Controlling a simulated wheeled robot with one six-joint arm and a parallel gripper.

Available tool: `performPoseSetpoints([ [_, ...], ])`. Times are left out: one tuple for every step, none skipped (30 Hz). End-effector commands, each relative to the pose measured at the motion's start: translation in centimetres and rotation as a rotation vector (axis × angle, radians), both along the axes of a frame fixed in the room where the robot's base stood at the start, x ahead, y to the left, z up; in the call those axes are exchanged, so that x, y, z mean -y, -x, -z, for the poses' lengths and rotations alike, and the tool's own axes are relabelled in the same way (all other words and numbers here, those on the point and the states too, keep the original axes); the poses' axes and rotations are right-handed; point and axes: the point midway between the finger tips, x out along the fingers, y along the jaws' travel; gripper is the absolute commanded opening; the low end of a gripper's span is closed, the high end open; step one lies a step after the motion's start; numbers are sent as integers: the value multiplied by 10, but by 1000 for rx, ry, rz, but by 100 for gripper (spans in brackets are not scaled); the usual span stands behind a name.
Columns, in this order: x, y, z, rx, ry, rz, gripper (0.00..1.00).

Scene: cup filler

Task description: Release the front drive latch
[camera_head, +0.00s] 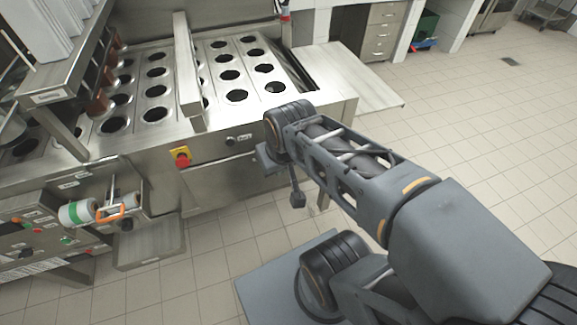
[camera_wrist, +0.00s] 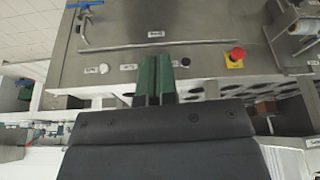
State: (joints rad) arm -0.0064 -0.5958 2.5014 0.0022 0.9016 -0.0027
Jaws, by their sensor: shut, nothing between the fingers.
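I cannot tell for certain which part is the front drive latch. A blue lever (camera_wrist: 84,22) on the machine's steel front panel (camera_wrist: 206,70) may be it; the wrist view shows it at upper left, apart from my fingers. My gripper (camera_wrist: 155,61) shows there as two dark green fingers, shut together and empty, in front of the panel. A pale round knob (camera_wrist: 104,68) lies left of the fingertips, and a small dark knob (camera_wrist: 185,62) close to their right. In the head view my arm hides part of the panel and the blue lever does not show.
A red emergency stop on a yellow plate (camera_head: 181,157) sits on the panel; it also shows in the wrist view (camera_wrist: 236,56). Rows of round holes fill the steel top (camera_head: 216,61). A roll unit (camera_head: 76,212) stands at left. The tiled floor at right is clear.

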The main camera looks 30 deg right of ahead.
Motion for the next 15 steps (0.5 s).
performPoseSetpoints([
  [0,0,0,0,0,0,0],
  [0,0,0,0,0,0,0],
  [0,0,0,0,0,0,0],
  [0,0,0,0,0,0,0],
  [0,0,0,0,0,0,0],
  [0,0,0,0,0,0,0],
  [0,0,0,0,0,0,0],
  [0,0,0,0,0,0,0],
  [0,0,0,0,0,0,0],
  [0,0,0,0,0,0,0],
  [1,-1,1,0,0,1,0],
  [2,-3,5,-1,0,3,0],
  [4,-6,8,-3,0,6,0],
  [6,-10,14,-6,0,10,0],
  [10,-18,23,-10,0,16,0],
])
